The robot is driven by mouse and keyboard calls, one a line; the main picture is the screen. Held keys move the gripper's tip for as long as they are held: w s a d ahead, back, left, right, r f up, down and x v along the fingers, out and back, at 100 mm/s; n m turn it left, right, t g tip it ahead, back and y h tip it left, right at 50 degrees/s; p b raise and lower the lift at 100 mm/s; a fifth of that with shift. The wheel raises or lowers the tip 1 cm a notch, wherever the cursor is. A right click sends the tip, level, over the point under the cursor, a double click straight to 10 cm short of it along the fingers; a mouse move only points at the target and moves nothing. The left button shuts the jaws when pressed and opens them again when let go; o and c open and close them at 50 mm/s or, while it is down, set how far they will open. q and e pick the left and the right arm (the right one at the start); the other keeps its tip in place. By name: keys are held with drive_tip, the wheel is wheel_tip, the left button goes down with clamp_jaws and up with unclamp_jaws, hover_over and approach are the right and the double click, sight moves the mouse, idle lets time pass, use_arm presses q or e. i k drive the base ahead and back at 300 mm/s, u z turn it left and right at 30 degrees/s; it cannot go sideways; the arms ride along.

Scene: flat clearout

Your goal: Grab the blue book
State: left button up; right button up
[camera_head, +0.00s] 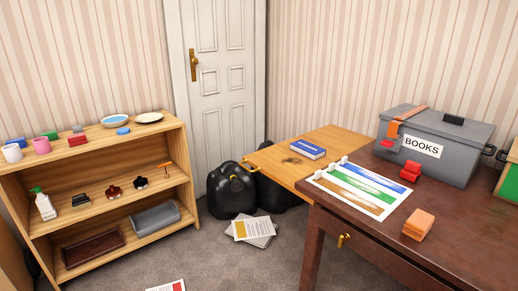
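A blue book (307,149) with a white label lies flat on the light wooden surface (335,138) behind the dark desk. Its top is uncovered and nothing touches it from above. A grey box (455,172) marked BOOKS stands to its right on the dark desk (350,228), with an orange strap over its closed lid. Neither of my grippers shows in the head view.
A printed sheet with colour bands (362,190), red blocks (410,171) and an orange stack (418,225) lie on the desk. A wooden shelf (112,210) with small items stands left. Black bags (231,191) and papers (252,229) lie on the carpet between.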

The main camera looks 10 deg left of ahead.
sight(314, 153)
drive_tip(key=u, duration=0.7)
drive_tip(key=i, duration=0.85)
drive_tip(key=u, duration=0.7)
drive_tip(key=i, duration=1.2)
drive_tip(key=z, duration=1)
drive_tip(key=i, duration=0.7)
drive_tip(key=z, duration=0.7)
